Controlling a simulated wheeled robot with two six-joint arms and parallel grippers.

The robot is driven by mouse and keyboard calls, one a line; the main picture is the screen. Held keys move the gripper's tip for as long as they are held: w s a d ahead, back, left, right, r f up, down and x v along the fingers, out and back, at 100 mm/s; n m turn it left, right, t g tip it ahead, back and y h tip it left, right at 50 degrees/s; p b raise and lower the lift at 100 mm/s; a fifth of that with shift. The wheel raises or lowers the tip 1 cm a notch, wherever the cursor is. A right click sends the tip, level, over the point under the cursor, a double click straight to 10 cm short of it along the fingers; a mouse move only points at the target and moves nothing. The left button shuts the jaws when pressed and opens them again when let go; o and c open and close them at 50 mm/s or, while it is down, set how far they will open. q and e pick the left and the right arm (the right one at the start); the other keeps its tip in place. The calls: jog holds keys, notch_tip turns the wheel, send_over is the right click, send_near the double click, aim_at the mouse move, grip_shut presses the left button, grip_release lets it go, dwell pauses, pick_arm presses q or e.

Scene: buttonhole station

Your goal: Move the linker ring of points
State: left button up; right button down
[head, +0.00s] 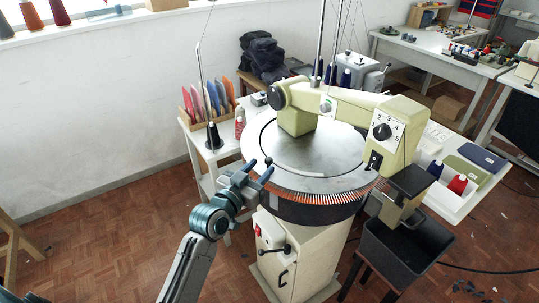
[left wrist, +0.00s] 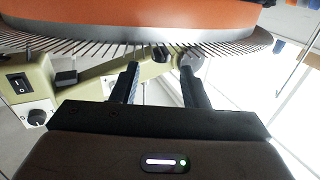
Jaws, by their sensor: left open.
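The linker's ring of points (head: 318,198) runs around the front rim of the round metal dial (head: 318,172), above a dark band. In the left wrist view the ring of points (left wrist: 90,46) crosses the top as a row of thin pins beside an orange band. My left gripper (head: 260,170) is at the near-left edge of the dial. Its two fingers (left wrist: 160,75) are apart with nothing between them, and they point toward the pins. Whether a fingertip touches a pin cannot be told. My right gripper is not in view.
The cream machine arm (head: 345,103) with a numbered knob (head: 382,131) reaches over the dial. A black bin (head: 392,255) stands at the right below it. A side table (head: 197,160) with a thread cone (head: 214,136) is at the left.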

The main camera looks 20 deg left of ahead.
aim_at(266, 162)
pick_arm(q)
jog(key=shift+p+x, duration=0.55)
jog(key=shift+x, duration=2.15)
grip_shut()
